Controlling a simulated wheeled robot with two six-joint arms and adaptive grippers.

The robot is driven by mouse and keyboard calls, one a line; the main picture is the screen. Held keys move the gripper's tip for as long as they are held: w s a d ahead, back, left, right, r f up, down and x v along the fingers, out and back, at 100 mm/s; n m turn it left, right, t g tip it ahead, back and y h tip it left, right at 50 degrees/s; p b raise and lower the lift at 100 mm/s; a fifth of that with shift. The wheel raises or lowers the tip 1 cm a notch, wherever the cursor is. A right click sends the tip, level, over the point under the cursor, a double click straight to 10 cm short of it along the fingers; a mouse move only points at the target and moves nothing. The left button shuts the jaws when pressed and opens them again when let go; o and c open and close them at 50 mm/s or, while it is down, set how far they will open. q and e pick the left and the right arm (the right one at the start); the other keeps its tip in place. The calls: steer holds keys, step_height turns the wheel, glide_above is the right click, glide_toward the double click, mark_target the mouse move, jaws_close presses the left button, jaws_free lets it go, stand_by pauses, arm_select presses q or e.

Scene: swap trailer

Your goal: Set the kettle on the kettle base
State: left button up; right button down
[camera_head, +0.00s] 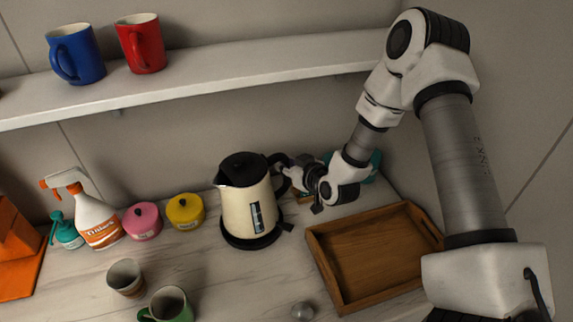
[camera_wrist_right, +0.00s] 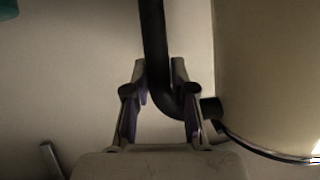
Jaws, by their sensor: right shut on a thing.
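The cream kettle (camera_head: 245,200) with a black lid and black handle stands upright at the middle of the counter. The round black kettle base (camera_head: 252,241) shows directly under it; I cannot tell whether a small gap is left between them. My right gripper (camera_head: 290,177) is at the kettle's right side, shut on its handle. In the right wrist view the fingers close around the black handle (camera_wrist_right: 155,45), and the kettle's cream body (camera_wrist_right: 270,70) fills the right side. My left gripper is not in view.
A wooden tray (camera_head: 318,262) lies right of the kettle. Yellow (camera_head: 186,212) and pink (camera_head: 142,222) pots and a spray bottle (camera_head: 96,215) stand to the left. A grey cup (camera_head: 126,279) and green mug (camera_head: 171,305) are in front. A shelf (camera_head: 200,77) with mugs runs above.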

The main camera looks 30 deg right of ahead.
steer(key=shift+f+b, duration=0.45)
steer(key=shift+b, duration=0.05)
stand_by(0.4)
steer(key=c, duration=1.3)
jaws_free()
steer(key=shift+o, duration=0.2)
steer(key=shift+s+a+f, duration=0.1)
steer(key=shift+s+f, duration=0.05)
steer(key=p+v, duration=0.7)
steer(key=v, duration=0.4)
